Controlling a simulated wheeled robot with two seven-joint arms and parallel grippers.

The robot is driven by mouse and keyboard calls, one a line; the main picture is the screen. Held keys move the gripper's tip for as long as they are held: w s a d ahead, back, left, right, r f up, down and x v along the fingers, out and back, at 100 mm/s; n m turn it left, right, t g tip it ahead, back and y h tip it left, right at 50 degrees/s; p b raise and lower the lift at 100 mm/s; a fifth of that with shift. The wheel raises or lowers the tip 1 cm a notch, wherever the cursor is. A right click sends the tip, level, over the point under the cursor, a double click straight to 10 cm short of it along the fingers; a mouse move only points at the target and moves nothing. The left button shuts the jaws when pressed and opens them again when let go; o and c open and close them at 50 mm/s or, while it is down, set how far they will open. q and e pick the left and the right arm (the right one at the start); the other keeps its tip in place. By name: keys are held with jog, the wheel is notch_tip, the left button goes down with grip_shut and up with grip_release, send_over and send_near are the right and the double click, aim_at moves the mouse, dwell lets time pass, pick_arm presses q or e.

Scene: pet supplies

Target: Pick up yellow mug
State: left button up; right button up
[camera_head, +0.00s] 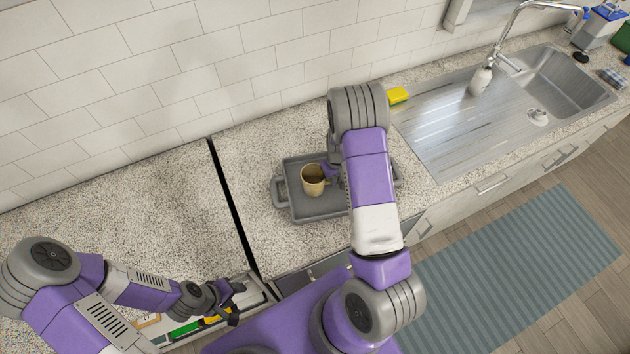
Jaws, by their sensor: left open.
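The yellow mug (313,178) stands upright on a grey tray (302,213) on the counter, near the middle of the head view. My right gripper (333,171) is at the mug's right side, close to it or touching it. It is mostly hidden by my own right arm, so I cannot tell whether its fingers are around any part of the mug. My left gripper (237,302) is open and empty, over the open drawer at the counter's front edge, well away from the mug.
The drawer (262,300) holds a green item (184,330) and a yellow item (217,317). A yellow sponge (398,95) lies beside the metal sink (450,125). The counter left of the dark gap is bare.

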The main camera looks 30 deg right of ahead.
jog(key=shift+r, duration=0.15)
grip_shut()
notch_tip(320, 180, up, 10)
jog(key=shift+f, duration=0.1)
dwell(0.4)
